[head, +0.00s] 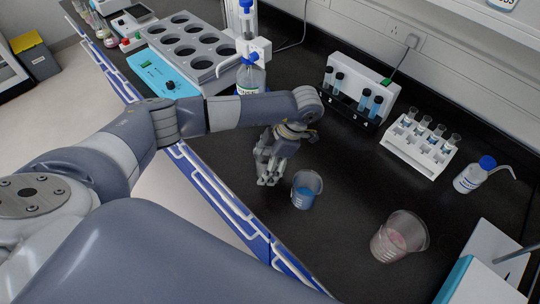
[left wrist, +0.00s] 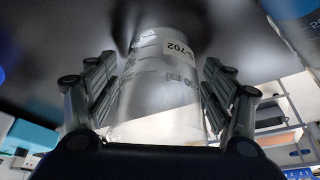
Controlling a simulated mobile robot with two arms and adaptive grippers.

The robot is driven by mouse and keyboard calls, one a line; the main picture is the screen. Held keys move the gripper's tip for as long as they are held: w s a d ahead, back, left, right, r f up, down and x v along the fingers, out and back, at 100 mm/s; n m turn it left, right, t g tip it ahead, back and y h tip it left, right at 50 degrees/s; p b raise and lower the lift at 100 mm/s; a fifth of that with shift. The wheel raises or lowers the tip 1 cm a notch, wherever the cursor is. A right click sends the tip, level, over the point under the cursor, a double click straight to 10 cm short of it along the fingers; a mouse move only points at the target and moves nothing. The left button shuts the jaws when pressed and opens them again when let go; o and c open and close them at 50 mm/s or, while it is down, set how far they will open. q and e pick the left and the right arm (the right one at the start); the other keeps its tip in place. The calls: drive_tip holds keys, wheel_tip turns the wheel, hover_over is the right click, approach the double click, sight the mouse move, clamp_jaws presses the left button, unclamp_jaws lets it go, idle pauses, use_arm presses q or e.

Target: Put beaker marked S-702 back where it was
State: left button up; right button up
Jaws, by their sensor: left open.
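In the left wrist view, the clear beaker marked S-702 (left wrist: 160,85) appears upside down, with its label readable near the top of the picture. It stands between the two fingers of my left gripper (left wrist: 160,100), which is open; I see gaps beside the fingers. In the head view my left gripper (head: 268,178) is low over the black bench, and I cannot make out the S-702 beaker there among the fingers. A beaker with blue liquid (head: 306,190) stands just right of the gripper. My right gripper is not in view.
A beaker with pinkish content (head: 398,238) stands farther right. A tube rack (head: 420,144), a wash bottle (head: 474,175) and a white device with blue tubes (head: 358,95) stand behind. A grey block with round holes (head: 195,45) is at the back left.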

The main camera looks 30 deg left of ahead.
use_arm(q)
drive_tip(key=shift+w+d+r+b, duration=0.15)
drive_tip(key=shift+r+b, duration=0.15)
drive_tip(key=shift+r, duration=0.05)
drive_tip(key=b+v, duration=0.2)
drive_tip(key=v, duration=0.9)
drive_tip(key=shift+r, duration=0.2)
